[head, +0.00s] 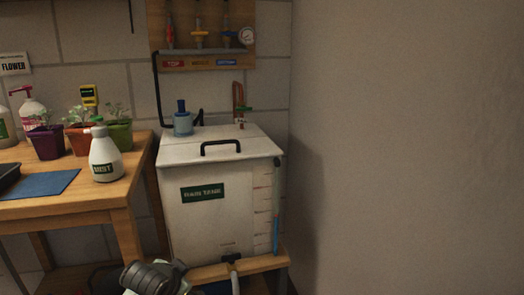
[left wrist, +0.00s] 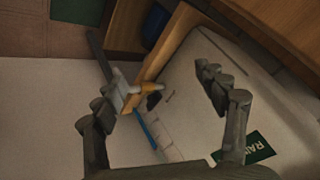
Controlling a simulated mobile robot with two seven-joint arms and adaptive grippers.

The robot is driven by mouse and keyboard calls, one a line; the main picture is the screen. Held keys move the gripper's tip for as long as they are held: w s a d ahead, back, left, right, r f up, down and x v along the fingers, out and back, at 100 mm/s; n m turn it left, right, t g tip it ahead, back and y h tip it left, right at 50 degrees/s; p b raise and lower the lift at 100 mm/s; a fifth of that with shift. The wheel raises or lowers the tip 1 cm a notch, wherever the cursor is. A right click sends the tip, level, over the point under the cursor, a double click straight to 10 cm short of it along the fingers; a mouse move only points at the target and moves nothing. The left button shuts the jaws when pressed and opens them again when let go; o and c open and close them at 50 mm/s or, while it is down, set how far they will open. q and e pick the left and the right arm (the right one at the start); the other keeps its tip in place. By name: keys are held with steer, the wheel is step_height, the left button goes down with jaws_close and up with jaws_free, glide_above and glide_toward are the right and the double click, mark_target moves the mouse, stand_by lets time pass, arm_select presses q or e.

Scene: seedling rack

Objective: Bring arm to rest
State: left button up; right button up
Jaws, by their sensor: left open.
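My left gripper (left wrist: 158,86) shows in the left wrist view with its two dark fingers spread wide apart. It is open, and nothing is clamped in it. The white rain tank (left wrist: 190,75) lies beyond the fingers, with its green label (left wrist: 258,148) at the lower right. In the head view a dark part of my arm (head: 150,277) shows at the bottom, before the tank's stand. The right gripper is not in view.
The rain tank (head: 222,225) stands on a low wooden stand (head: 262,264). To its left a wooden bench (head: 110,192) holds potted seedlings (head: 80,140), a white bottle (head: 105,160) and a blue mat (head: 45,184). A bare wall (head: 410,150) fills the right.

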arm_select(q)
steer(key=s+a+f+n+g, duration=0.2)
steer(key=s+a+f, duration=0.2)
steer(key=s+f, duration=0.6)
steer(key=s+a+f+n+g+y+p, duration=0.1)
steer(key=s+a+f+n+g, duration=0.2)
steer(key=s+f, duration=0.6)
steer(key=s+a, duration=0.1)
steer(key=s, duration=0.7)
steer(key=shift+s+f, duration=0.3)
steer(key=shift+f, duration=0.05)
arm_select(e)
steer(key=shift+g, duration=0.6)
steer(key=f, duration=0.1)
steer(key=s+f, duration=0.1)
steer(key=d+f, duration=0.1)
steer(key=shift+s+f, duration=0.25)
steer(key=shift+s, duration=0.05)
